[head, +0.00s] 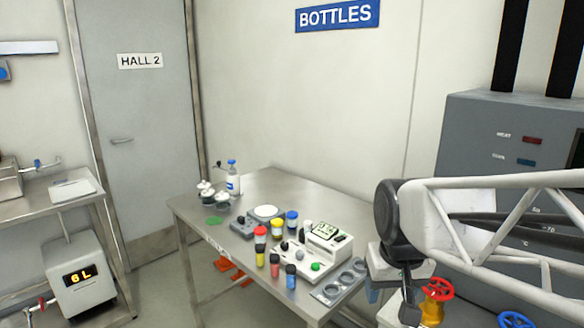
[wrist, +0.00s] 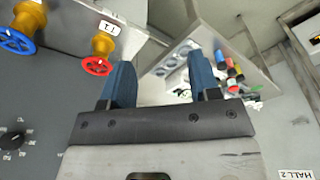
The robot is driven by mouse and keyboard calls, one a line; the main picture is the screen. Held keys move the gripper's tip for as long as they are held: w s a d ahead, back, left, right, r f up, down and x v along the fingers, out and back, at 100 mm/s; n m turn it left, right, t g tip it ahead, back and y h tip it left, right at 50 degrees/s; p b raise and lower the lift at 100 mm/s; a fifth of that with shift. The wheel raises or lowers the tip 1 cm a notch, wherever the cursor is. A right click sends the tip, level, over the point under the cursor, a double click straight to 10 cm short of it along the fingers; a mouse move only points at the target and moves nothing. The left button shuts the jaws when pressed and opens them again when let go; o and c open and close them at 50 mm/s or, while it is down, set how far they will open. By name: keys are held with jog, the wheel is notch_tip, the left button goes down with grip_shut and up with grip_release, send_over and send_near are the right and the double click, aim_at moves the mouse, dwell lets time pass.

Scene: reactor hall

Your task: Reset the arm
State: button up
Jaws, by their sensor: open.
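My gripper (wrist: 160,70) shows in the wrist view with its two blue fingers apart and nothing between them. In the head view my arm reaches in from the right, with its wrist bent down beyond the right end of a steel table (head: 290,187). My gripper looks clear of the things on the table. The fingertips are hard to make out in the head view.
Several capped bottles (head: 260,238), a white device (head: 325,249) and a grey holder with round holes (head: 338,283) stand on the table. A red valve wheel (head: 437,288) and a blue one (head: 516,320) are close by my arm, below a grey cabinet (head: 480,150).

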jog(key=s+d+f, duration=0.1)
jog(key=s+f, duration=0.1)
jog(key=s, duration=0.7)
jog(key=shift+s+d+f, duration=0.15)
jog(key=shift+s+d, duration=0.05)
jog(key=shift+d, duration=0.1)
